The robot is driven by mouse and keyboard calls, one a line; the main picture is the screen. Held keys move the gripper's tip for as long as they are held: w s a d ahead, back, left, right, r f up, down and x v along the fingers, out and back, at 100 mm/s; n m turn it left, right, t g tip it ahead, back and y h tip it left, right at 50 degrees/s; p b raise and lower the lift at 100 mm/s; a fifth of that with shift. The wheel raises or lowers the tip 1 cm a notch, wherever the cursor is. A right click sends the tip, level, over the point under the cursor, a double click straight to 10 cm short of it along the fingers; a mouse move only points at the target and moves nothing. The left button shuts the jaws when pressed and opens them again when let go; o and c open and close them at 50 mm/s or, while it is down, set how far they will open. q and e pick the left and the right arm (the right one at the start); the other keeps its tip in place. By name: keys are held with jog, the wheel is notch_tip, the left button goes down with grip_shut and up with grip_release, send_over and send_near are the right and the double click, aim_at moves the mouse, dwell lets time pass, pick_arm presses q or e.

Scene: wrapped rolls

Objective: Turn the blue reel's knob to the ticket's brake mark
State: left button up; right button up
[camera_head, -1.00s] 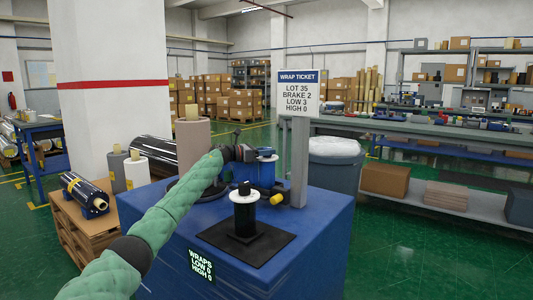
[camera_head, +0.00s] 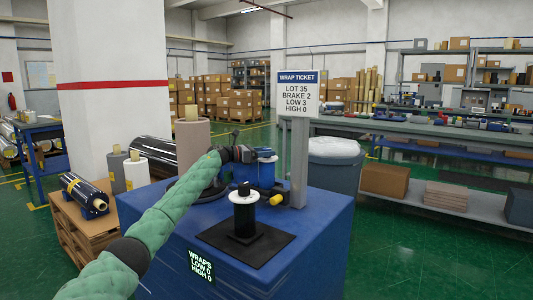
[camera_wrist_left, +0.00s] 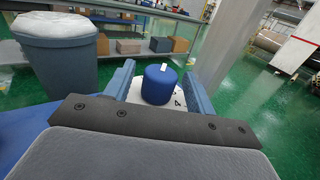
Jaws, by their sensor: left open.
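The wrap ticket (camera_head: 298,92) on the post reads LOT 35, BRAKE 2, LOW 3, HIGH 0. The blue reel (camera_head: 262,174) stands at the back of the blue bench, partly hidden by my arm. My left gripper (camera_head: 264,153) is over the reel's top. In the left wrist view, the open left gripper (camera_wrist_left: 158,75) has one finger on each side of the blue knob (camera_wrist_left: 158,86). The knob has a white mark on top and sits on a white numbered dial (camera_wrist_left: 135,92). A 4 shows at right; other numbers are hidden. Finger contact cannot be told. My right gripper is not in view.
The grey post (camera_head: 299,170) rises close to the gripper's right. A covered bin (camera_head: 335,165) is behind. A display (camera_head: 200,265) reads WRAPS LOW 0 HIGH 0.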

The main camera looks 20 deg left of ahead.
pick_arm(q)
jog(key=v, duration=0.7)
jog(key=shift+p, duration=0.35)
jog(key=shift+s, duration=0.1)
